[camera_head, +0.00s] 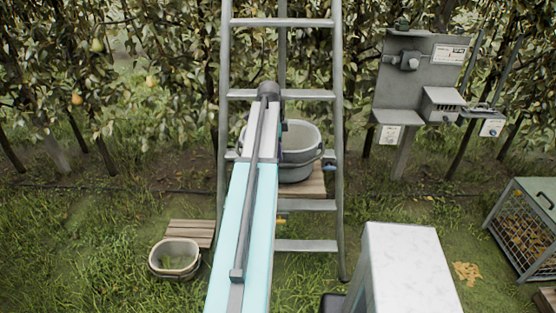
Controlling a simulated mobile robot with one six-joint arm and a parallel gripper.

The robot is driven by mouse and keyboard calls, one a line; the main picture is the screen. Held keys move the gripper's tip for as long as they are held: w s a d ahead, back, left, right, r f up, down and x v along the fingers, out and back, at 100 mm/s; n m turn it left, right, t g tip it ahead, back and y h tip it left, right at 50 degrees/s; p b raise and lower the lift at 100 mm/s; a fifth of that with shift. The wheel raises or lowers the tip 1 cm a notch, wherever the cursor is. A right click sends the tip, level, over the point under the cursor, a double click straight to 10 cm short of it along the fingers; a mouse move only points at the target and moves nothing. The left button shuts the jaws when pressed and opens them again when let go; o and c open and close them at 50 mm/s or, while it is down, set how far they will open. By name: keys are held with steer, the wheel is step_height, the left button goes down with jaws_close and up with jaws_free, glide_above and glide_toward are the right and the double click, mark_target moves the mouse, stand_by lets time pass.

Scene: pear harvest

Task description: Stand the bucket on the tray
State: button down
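A grey bucket (306,143) appears upright at the ladder, with my arm covering its left side. Below its upper wall a second grey rim or body (298,173) shows; I cannot tell whether this is a separate bucket. A wooden board (314,187), possibly the tray, lies beneath; contact with it is unclear. A pale bucket (174,256) stands on the grass at lower left, beside another slatted wooden board (192,232). My arm reaches up the middle and ends near the bucket's left rim. My gripper's fingers are hidden behind the arm.
A metal ladder (339,120) stands around the grey bucket, its rails close on both sides. A grey panel (428,62) on a post is at upper right. A mesh crate (527,238) stands at right. Fruit trees line the back. Open grass lies at left.

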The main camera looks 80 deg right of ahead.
steer(key=shift+f+p, duration=0.6)
steer(key=shift+f, duration=0.75)
steer(key=c, duration=2)
jaws_free()
steer(key=shift+r, duration=0.3)
steer(key=shift+w+a+r+b, duration=0.25)
steer(key=shift+r+b, duration=0.6)
steer(key=shift+r, duration=1.05)
steer(key=shift+w+a+r+b, duration=0.2)
steer(key=shift+r+b, duration=0.65)
steer(key=shift+r, duration=1.1)
steer(key=shift+w+a+r+b, duration=0.25)
steer(key=shift+r+b, duration=0.6)
steer(key=shift+r, duration=1.05)
